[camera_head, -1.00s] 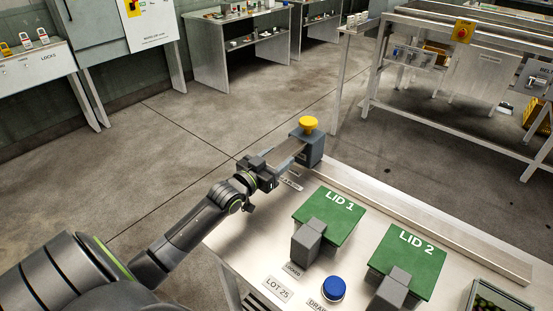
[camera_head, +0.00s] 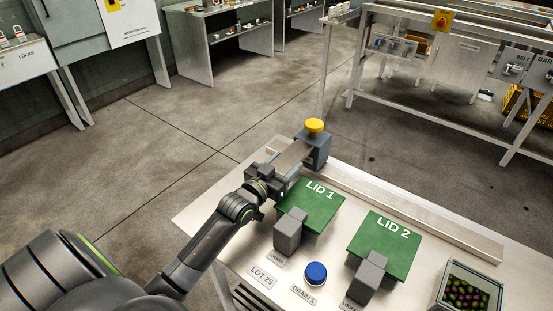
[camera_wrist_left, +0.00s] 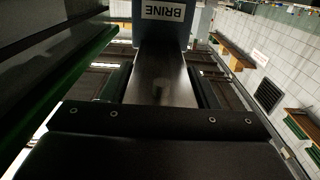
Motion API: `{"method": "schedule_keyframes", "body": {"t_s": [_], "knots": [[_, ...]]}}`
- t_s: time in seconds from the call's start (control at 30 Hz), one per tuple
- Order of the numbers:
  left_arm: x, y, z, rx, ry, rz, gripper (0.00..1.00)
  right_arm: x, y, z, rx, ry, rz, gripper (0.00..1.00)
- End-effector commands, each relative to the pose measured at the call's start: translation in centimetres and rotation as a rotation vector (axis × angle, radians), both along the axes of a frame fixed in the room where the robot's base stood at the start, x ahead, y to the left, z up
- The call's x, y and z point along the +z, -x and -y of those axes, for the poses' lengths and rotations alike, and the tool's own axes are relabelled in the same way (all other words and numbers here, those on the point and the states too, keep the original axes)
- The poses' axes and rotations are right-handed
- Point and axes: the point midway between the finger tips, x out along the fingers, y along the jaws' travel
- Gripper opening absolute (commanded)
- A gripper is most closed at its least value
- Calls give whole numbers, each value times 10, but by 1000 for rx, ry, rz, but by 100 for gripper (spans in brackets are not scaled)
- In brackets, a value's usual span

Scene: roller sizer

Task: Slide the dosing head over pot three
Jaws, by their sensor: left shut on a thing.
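The dosing head is a grey block with a yellow knob (camera_head: 315,135), at the left part of the raised rail along the back of the bench. A flat metal bar (camera_head: 293,155) sticks out from it. My left gripper (camera_head: 274,167) is shut on this bar, beside the left edge of the green LID 1 (camera_head: 318,207). In the left wrist view the bar (camera_wrist_left: 160,80) runs between the fingers to the head's BRINE label (camera_wrist_left: 163,11). Green LID 2 (camera_head: 385,240) lies to the right. An open-topped box of dark olives (camera_head: 448,296) stands farther right; no number shows on it.
The rail (camera_head: 420,210) runs clear to the right of the head. Grey blocks (camera_head: 288,232) stand at the front edges of both lids, with a blue DRAIN 1 knob (camera_head: 316,272) between them. A frame machine (camera_head: 440,70) stands behind.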

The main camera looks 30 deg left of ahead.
Motion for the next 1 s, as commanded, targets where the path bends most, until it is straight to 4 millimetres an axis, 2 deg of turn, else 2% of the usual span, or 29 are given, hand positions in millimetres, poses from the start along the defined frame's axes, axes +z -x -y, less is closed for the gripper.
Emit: {"method": "schedule_keyframes", "body": {"t_s": [0.13,0.27,0.3,0.47,0.77,0.87,1.0], "knots": [[-2,1,1,1,4,-3,14,-2,-1,-15,-6,-19,1,0],[-2,1,0,1,4,-4,14,-2,-1,-20,-7,-25,2,0],[-2,1,0,1,4,-4,57,-2,-1,-20,-7,-25,2,0],[-2,0,0,1,3,-3,76,-2,-1,-17,-7,-22,2,0],[-1,2,0,0,3,-1,76,-1,0,-11,-5,-14,1,0],[-2,9,0,1,3,-2,76,-1,0,-10,-4,-12,1,0],[-2,31,-2,1,1,-3,76,-2,0,-10,-4,-12,1,0]]}}
